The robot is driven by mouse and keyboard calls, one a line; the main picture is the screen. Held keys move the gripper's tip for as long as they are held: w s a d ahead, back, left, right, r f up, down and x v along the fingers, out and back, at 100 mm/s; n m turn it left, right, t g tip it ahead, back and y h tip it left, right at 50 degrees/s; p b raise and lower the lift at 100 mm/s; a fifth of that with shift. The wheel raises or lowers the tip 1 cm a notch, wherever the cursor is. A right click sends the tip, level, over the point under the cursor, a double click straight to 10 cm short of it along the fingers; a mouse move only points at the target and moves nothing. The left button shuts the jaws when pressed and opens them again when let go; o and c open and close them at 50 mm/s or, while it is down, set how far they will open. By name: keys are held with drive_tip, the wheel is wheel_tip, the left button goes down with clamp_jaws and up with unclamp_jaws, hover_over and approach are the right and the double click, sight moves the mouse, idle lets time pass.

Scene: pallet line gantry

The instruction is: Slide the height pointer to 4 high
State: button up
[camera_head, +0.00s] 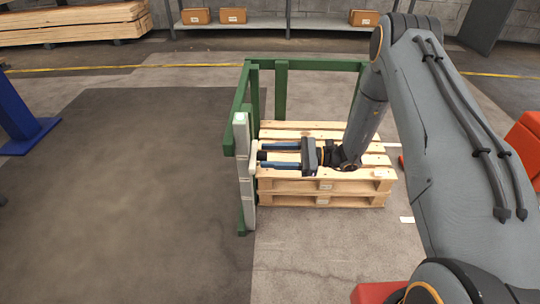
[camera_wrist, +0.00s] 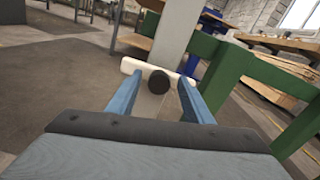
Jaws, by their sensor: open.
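A pale upright post (camera_head: 243,185) with small marks stands at the front left of the green frame. It also shows in the wrist view (camera_wrist: 174,38). In the wrist view the height pointer appears as a short white bar (camera_wrist: 129,67) across the post, with a round black knob (camera_wrist: 159,82) facing me. My gripper (camera_head: 268,156) is level and open. Its blue fingers (camera_wrist: 160,78) stand on either side of the knob, with visible gaps. The marks are too small to read, so the pointer's setting cannot be told.
Stacked wooden pallets (camera_head: 325,187) lie under and behind my gripper, inside the green frame (camera_head: 281,92). A green rail (camera_wrist: 225,77) runs close to the right finger in the wrist view. The floor left of the post is clear. Shelves with boxes (camera_head: 232,15) stand far back.

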drive_tip(key=d+p, duration=0.1)
drive_tip(key=d, duration=0.6)
drive_tip(key=shift+s+d, duration=0.15)
drive_tip(key=shift+d, duration=0.05)
